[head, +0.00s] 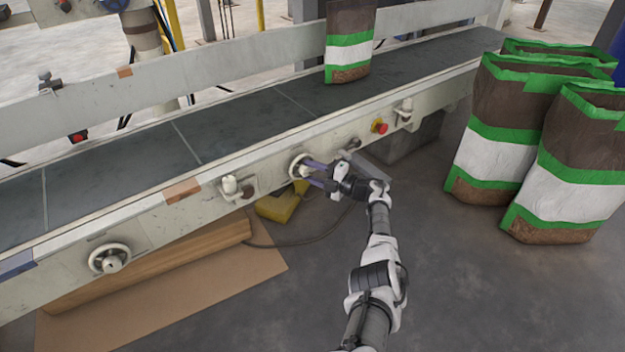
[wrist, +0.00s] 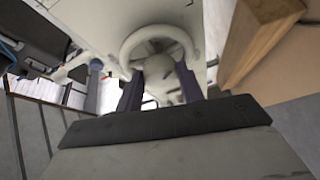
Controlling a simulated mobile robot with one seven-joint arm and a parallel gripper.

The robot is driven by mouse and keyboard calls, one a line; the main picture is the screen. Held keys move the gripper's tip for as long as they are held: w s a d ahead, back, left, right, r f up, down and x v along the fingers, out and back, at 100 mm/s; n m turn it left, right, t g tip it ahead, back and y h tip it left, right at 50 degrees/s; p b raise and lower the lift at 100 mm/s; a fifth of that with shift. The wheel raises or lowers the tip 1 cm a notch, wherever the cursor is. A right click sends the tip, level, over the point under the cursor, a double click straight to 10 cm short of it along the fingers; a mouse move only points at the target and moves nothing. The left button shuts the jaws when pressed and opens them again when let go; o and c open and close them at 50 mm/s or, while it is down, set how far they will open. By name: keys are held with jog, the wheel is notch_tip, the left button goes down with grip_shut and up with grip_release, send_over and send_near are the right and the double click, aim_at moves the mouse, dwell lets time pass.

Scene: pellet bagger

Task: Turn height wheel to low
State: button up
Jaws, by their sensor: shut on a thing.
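A pale round handwheel (head: 296,167) sits on the front side rail of the conveyor, near the middle of the head view. My gripper (head: 310,173) reaches it from the right, with its purple-blue fingers at the wheel. In the wrist view the wheel's rim and hub (wrist: 158,38) fill the top middle, and my gripper (wrist: 158,72) is shut on it, one finger on each side of the hub. The fingertips partly hide the wheel's lower part. A second similar handwheel (head: 110,259) is at the lower left of the same rail. No height marking is readable.
A bag (head: 348,52) stands on the dark conveyor belt (head: 240,122). Several filled bags (head: 570,165) stand at right.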

jog(key=shift+f+m+t+y+b, duration=0.15)
jog(key=shift+m+t+y+b, duration=0.25)
jog(key=shift+m+b, duration=0.5)
jog(key=shift+m, duration=0.3)
jog(key=o, duration=0.7)
jog(key=p+v, duration=0.1)
jog(key=v, duration=1.2)
jog(key=shift+d+p, duration=0.3)
jog(key=shift+d, duration=0.05)
jog(key=shift+s+f, duration=0.1)
